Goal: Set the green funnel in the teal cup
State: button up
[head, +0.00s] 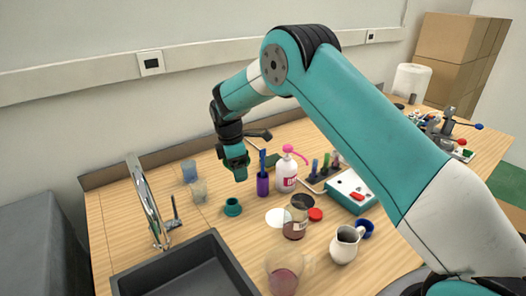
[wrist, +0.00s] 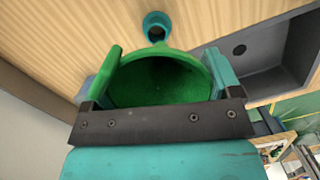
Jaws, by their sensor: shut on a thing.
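The green funnel (wrist: 165,80) is held between the two fingers of my gripper (wrist: 163,70) in the wrist view, its wide mouth facing the camera. In the head view my gripper (head: 238,170) is above the table, and the funnel is hard to tell apart from it. The teal cup (head: 232,207) stands upright on the table, below my gripper and apart from it. It also shows in the wrist view (wrist: 157,22), just beyond the funnel's far rim.
A black sink (head: 185,268) with a tall faucet (head: 148,200) lies at the front left. Clear glasses (head: 198,190) stand left of the cup. A purple holder (head: 263,185), a pink-topped pump bottle (head: 287,172) and a jar (head: 296,218) stand to its right.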

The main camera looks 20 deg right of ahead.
jog(key=shift+w+a+f+b, duration=0.3)
jog(key=shift+f+b, duration=0.7)
jog(key=shift+f, duration=1.05)
jog(key=shift+w+a+f+b, duration=0.1)
jog(key=shift+a+f+b, duration=0.35)
jog(key=shift+f+b, duration=1.15)
jog(key=shift+w+a+f+b, duration=0.2)
jog(key=shift+a+f+b, duration=0.2)
jog(key=shift+f, duration=2.15)
